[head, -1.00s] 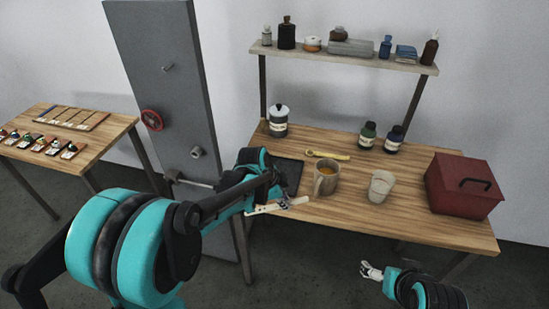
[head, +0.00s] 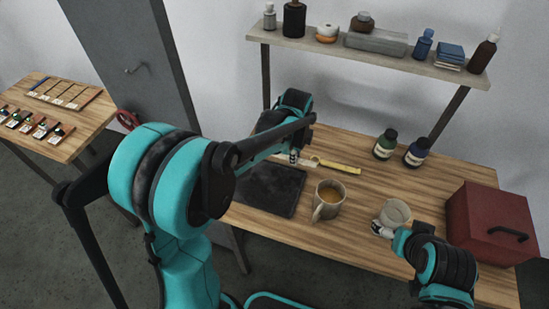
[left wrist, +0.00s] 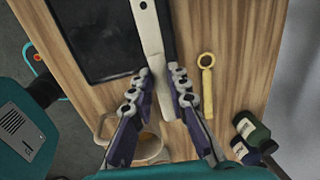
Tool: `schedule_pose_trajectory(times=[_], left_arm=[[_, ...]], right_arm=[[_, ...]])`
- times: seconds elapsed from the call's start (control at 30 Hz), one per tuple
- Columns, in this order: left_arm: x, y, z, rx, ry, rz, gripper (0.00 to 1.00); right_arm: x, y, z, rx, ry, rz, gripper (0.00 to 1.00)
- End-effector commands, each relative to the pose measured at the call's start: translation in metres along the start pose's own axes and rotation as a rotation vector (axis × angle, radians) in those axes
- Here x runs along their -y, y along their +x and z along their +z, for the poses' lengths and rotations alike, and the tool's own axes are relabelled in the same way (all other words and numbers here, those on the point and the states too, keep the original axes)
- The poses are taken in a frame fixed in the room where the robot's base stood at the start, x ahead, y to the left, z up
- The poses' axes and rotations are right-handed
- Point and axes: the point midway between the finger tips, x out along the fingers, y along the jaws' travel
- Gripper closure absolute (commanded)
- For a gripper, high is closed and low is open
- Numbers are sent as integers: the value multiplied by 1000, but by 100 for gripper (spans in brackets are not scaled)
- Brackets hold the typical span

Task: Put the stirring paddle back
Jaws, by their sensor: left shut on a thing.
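The stirring paddle, a long pale flat strip (left wrist: 148,30), is in my left gripper (left wrist: 158,85), which is shut on it. In the head view my left gripper (head: 294,157) is over the table, beyond the far edge of the dark slate (head: 270,190). Only a small pale part of the paddle shows there. A dark strip lies along the paddle in the left wrist view; I cannot tell whether they touch. A mug of amber liquid (head: 330,193) stands right of the slate. My right gripper (head: 379,229) is beside a pale cup (head: 396,212); its opening is unclear.
A yellow ring-ended tool (head: 337,166) lies behind the mug. Two dark bottles (head: 385,145) stand at the back, and a red box (head: 490,220) at the right. A shelf (head: 370,52) with several containers hangs above. My left arm hides the table's left back part.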

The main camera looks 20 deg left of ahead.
Motion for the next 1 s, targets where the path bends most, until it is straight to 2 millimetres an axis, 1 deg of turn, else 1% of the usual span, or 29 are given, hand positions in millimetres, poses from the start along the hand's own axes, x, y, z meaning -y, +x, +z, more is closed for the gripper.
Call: schedule_pose_trajectory(times=[0.07, 0.17, 0.3, 0.4, 0.5, 0.6, 0.73, 0.9, 1.0], left_arm=[[0, 8, 11, 3, -5, 0, 100], [1, 22, 33, 4, -7, 0, 100], [2, 43, 68, 4, -7, 0, 100], [2, 56, 88, 3, -6, 0, 100], [3, 65, 103, 2, -5, 0, 100], [3, 69, 111, 2, -3, 0, 100], [2, 76, 113, 1, -1, 0, 100], [-2, 102, 113, 2, -1, 0, 100], [-4, 111, 113, 2, -1, -1, 100]], right_arm=[[0, 3, 2, 0, 0, 0, 13], [0, 6, 5, 0, 0, 0, 13], [0, 12, 9, 0, 0, 0, 13], [0, 15, 11, 0, 0, 0, 13], [0, 17, 12, 0, 0, 0, 13], [0, 18, 13, 0, 0, 0, 13], [0, 20, 14, 0, 0, 0, 13], [0, 26, 19, 0, 0, 0, 13], [0, 28, 20, 0, 0, 0, 13]])
